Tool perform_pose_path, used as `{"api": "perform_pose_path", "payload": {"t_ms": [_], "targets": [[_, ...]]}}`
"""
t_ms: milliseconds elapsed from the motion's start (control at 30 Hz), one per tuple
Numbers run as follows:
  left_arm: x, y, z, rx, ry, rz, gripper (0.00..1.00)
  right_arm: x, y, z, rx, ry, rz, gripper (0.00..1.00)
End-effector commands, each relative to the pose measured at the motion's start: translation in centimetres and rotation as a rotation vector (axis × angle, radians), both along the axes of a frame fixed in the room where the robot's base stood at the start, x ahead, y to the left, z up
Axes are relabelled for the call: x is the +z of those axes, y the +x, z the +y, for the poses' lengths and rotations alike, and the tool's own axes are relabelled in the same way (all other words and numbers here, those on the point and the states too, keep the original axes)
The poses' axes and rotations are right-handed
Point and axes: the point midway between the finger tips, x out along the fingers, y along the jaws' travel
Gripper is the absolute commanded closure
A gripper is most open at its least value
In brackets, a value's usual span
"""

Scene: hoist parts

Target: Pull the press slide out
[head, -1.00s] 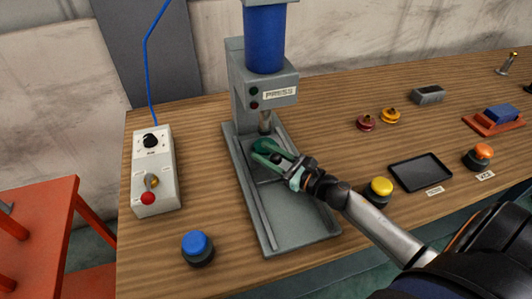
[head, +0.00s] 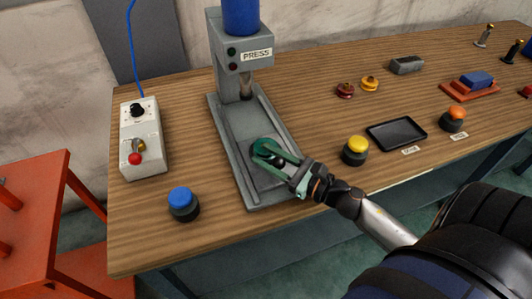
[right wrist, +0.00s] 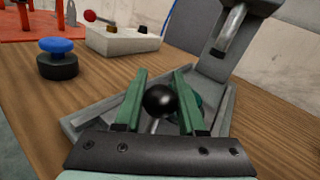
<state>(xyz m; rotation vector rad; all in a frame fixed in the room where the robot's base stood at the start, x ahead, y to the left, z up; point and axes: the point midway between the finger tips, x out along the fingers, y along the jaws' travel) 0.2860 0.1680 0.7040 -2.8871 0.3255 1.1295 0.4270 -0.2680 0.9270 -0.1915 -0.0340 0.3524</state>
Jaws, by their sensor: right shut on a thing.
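The grey press (head: 240,60) stands on the bench with a long grey base with raised side rails (head: 221,135). The press slide (head: 262,178) lies between the rails near the front end, clear of the ram. A teal round piece (head: 264,146) sits on it, partly hidden by my fingers; it also shows behind the knob in the right wrist view (right wrist: 197,101). My right gripper (head: 272,157) is shut on the slide's black ball knob (right wrist: 160,101), which sits between the two green fingers. My left gripper is not in view.
A control box (head: 141,140) and a blue button (head: 183,204) stand left of the press. A yellow button (head: 356,150) and a black tray (head: 397,133) lie to the right. An orange stand (head: 35,205) is beside the bench.

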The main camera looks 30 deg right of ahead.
Motion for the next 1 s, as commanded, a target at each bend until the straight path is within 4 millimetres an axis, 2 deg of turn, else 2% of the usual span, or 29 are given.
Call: {"api": "perform_pose_path", "payload": {"t_ms": [367,400,633,1000], "targets": [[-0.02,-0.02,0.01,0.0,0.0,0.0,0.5,0.01,-0.08,-0.02,-0.001,0.0,0.0,1.0],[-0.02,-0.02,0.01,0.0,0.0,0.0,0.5,0.02,-0.07,-0.01,-0.001,0.0,0.0,0.56],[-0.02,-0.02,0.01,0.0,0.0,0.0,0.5,0.03,-0.06,-0.01,-0.001,0.0,0.0,0.31],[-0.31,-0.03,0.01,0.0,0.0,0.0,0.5,-0.13,-0.66,-0.25,-0.002,0.001,0.001,0.31]]}}
